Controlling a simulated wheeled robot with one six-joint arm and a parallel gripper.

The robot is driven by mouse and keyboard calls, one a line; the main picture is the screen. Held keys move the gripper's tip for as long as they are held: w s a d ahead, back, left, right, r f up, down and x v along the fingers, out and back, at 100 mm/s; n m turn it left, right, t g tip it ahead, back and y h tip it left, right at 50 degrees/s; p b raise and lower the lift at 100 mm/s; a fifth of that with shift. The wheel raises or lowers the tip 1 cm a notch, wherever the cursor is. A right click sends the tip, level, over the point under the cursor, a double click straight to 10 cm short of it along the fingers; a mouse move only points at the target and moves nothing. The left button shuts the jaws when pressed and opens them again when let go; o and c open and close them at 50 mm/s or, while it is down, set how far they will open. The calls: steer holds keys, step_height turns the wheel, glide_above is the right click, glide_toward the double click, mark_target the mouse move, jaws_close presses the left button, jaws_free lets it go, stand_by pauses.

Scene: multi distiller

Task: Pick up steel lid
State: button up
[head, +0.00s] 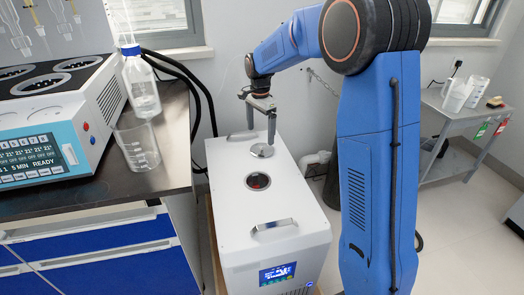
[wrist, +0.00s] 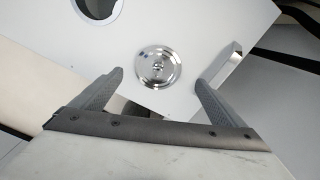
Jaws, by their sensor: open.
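The steel lid (head: 262,150) is a small round shiny disc with a knob in its middle. It lies flat on the white top of the chiller box (head: 233,200), behind the round opening (head: 257,181). In the wrist view the lid (wrist: 158,67) is beyond and between the fingertips. My gripper (head: 260,125) is above the lid, pointing down. The wrist view shows my gripper (wrist: 158,78) with its two fingers spread wide and nothing between them. I cannot tell the exact height of the fingertips over the lid.

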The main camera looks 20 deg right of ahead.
mark_target(262, 145)
steer(key=shift+d+f, duration=0.2)
steer(key=shift+f, duration=1.55)
steer(key=shift+d+f, duration=0.15)
steer(key=shift+f, duration=1.55)
steer(key=c, duration=1)
